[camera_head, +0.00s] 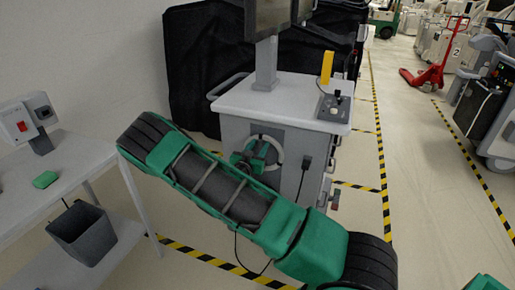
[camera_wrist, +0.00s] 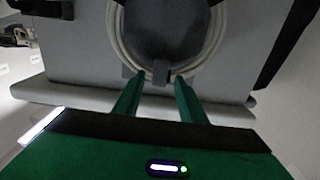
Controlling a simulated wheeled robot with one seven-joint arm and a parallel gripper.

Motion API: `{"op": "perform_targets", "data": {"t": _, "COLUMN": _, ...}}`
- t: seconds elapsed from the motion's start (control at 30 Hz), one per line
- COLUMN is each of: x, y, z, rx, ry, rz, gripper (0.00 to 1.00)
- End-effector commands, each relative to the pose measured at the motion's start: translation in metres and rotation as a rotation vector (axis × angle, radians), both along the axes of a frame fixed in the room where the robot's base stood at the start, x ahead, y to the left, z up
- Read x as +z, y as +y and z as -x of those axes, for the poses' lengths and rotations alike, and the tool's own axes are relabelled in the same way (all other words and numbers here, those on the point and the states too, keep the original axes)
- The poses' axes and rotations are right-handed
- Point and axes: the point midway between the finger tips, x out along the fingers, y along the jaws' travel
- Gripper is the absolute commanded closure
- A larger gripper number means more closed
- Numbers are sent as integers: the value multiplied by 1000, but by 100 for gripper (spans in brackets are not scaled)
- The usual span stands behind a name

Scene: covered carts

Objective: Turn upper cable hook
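The light cable coil (camera_head: 279,148) hangs on the side of the grey cart (camera_head: 236,131), just under its top. In the wrist view the coil (camera_wrist: 117,38) loops around a dark grey round holder (camera_wrist: 168,30). A small grey hook tab (camera_wrist: 161,71) sticks out over the coil, nearest my fingers. My gripper (camera_head: 259,153) is in front of the coil and covers part of it. In the wrist view my gripper (camera_wrist: 158,82) has two green fingers apart, one on each side of the tab, with gaps visible. I cannot tell how deep the tab sits between them.
The cart carries a monitor post (camera_head: 266,65) and a yellow block (camera_head: 327,67). A black plug (camera_head: 305,163) hangs right of the coil. A white table (camera_head: 75,165) stands at left with a grey bin (camera_head: 84,232) below. Open floor (camera_head: 430,200) lies at right.

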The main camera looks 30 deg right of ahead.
Motion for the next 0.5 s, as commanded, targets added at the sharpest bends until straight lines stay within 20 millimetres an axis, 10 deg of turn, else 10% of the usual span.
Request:
{"op": "perform_targets", "data": {"t": 0.17, "x": 0, "y": 0, "z": 0, "rx": 0, "ry": 0, "rz": 0, "gripper": 98}}
{"op": "perform_targets", "data": {"t": 0.5, "x": 0, "y": 1, "z": -1, "rx": 1, "ry": 20, "rz": 16, "gripper": 100}}
